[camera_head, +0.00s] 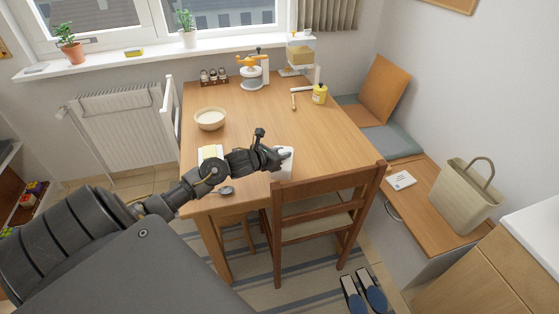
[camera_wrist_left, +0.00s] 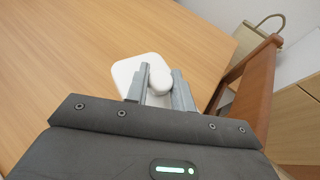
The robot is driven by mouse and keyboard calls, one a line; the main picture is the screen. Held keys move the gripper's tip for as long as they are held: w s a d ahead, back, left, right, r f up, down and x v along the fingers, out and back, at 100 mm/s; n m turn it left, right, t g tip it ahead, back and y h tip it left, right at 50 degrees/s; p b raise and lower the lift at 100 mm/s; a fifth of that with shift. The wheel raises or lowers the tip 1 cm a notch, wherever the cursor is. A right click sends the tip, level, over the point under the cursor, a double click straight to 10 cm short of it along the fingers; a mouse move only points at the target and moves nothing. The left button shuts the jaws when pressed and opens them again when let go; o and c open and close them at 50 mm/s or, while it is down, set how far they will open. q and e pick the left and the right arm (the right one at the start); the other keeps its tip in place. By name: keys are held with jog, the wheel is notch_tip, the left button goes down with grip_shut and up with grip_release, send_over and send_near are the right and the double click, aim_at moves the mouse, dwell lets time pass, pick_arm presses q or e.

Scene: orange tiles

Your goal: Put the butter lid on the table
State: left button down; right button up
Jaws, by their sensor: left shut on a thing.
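The white butter lid (camera_head: 287,168) is at the near edge of the wooden table (camera_head: 270,125), behind the chair back. My left gripper (camera_head: 283,153) is shut on it. In the left wrist view the lid (camera_wrist_left: 126,68) is a rounded white square, and its knob sits between the two fingers of my left gripper (camera_wrist_left: 161,78). The views do not clearly show whether the lid touches the tabletop. A butter dish with yellow butter (camera_head: 209,152) is on the table left of the gripper, partly hidden by my arm. My right gripper is not in view.
A wooden chair (camera_head: 325,205) stands against the near table edge, close to the gripper. A cream bowl (camera_head: 210,119) is at the left, and a yellow jar (camera_head: 320,94) is at the back right. The tabletop right of centre is clear.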

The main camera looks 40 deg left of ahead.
pick_arm(q)
jog(key=shift+f, duration=1.85)
jog(key=shift+f, duration=0.2)
jog(key=c, duration=1.2)
grip_release()
jog(key=shift+r, duration=0.1)
